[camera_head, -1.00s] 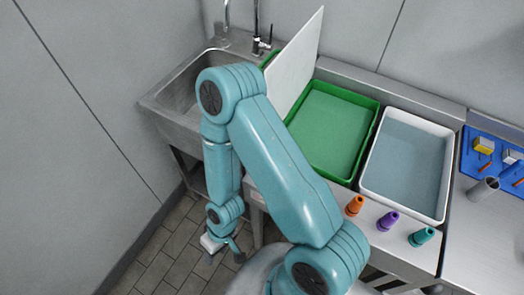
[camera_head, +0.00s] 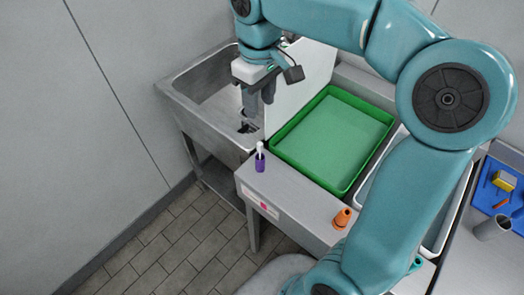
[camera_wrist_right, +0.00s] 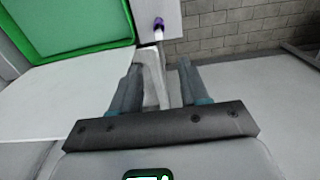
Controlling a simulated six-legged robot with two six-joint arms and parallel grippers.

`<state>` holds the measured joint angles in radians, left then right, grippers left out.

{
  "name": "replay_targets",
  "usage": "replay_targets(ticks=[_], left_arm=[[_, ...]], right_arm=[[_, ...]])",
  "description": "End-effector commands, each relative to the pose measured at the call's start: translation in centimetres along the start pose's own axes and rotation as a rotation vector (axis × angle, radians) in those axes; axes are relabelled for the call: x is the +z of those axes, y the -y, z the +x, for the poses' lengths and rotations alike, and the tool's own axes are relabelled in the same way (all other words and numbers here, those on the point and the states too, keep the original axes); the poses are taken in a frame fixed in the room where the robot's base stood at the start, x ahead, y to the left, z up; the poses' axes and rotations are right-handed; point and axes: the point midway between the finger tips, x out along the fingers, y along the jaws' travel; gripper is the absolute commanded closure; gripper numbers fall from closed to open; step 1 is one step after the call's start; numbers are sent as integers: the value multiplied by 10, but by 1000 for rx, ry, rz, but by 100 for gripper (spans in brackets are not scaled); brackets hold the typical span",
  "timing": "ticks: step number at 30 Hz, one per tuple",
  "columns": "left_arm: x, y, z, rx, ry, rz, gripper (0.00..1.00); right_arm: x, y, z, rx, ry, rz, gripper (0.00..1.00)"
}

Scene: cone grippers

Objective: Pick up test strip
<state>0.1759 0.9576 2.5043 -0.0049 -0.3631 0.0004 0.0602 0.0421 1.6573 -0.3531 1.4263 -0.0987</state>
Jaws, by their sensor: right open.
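A white strip (camera_head: 260,147) stands nearly upright in a small purple holder (camera_head: 260,163) at the left end of the bench, near its front edge. In the right wrist view the white strip (camera_wrist_right: 158,34) and the purple holder (camera_wrist_right: 158,22) appear beyond the fingers, near the top. My right gripper (camera_head: 258,103) points downward over the sink's right side, behind and above the strip in the head view. Its jaws (camera_wrist_right: 160,88) are open, and the strip is apart from them. My left gripper is not in view.
A green tray (camera_head: 276,153) lies behind the holder, with a white board (camera_head: 318,62) at its left. The sink (camera_head: 180,105) is at left. An orange cone (camera_head: 342,218) stands further right. My arm partly covers the white tray (camera_head: 458,212) and a teal cone.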

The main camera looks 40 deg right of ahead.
Motion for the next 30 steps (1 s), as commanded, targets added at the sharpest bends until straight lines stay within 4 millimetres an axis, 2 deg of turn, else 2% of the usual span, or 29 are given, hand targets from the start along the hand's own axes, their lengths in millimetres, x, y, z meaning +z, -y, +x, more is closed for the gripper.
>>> replay_targets(ticks=[12, 20, 27, 30], left_arm=[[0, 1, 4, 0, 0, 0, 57], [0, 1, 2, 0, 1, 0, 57], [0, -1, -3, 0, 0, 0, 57], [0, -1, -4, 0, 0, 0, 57]], right_arm=[[2, -2, 89, 0, 7, 1, 55], [3, -4, 112, -1, 6, 1, 55], [4, -5, 150, -1, 7, 2, 55], [4, -5, 157, -1, 5, 1, 55]])
